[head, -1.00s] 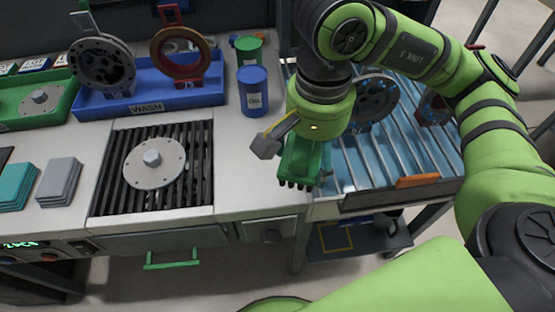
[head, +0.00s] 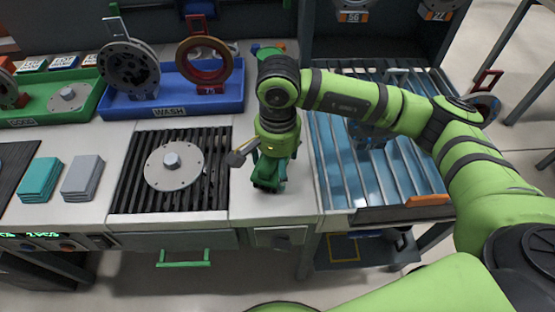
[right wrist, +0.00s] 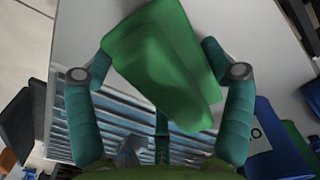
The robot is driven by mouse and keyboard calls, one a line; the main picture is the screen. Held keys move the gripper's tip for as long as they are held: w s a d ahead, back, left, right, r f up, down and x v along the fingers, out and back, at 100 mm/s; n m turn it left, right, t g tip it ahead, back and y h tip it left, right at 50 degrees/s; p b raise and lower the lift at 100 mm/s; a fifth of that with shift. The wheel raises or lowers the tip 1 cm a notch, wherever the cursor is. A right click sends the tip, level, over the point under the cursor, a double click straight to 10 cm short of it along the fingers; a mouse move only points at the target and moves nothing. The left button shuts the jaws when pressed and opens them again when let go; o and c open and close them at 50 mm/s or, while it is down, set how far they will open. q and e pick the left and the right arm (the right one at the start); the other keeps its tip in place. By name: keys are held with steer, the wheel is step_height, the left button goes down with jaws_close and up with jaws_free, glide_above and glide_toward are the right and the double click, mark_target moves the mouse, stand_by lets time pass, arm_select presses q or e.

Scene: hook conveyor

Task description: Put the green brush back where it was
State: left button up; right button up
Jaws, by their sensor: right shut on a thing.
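The green brush (head: 268,172) is in my right gripper (head: 270,160), above the pale worktop between the black grate and the roller conveyor. In the right wrist view the green brush (right wrist: 160,62) fills the upper middle, with the teal fingers of my right gripper (right wrist: 157,68) closed on its two sides. The brush's underside is hidden in the wrist view, and I cannot tell whether it touches the worktop. My left gripper is not in view.
A round metal flange (head: 174,165) lies on the black grate (head: 130,195) to the left. Behind stands the blue WASH tray (head: 215,101). The roller conveyor (head: 340,165) is at right. Bare worktop (head: 300,205) lies around the brush.

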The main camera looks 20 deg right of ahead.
steer(key=shift+f+b, duration=0.25)
steer(key=shift+b, duration=0.1)
steer(key=o, duration=0.9)
step_height(320, 180, up, 12)
steer(key=shift+r, duration=0.2)
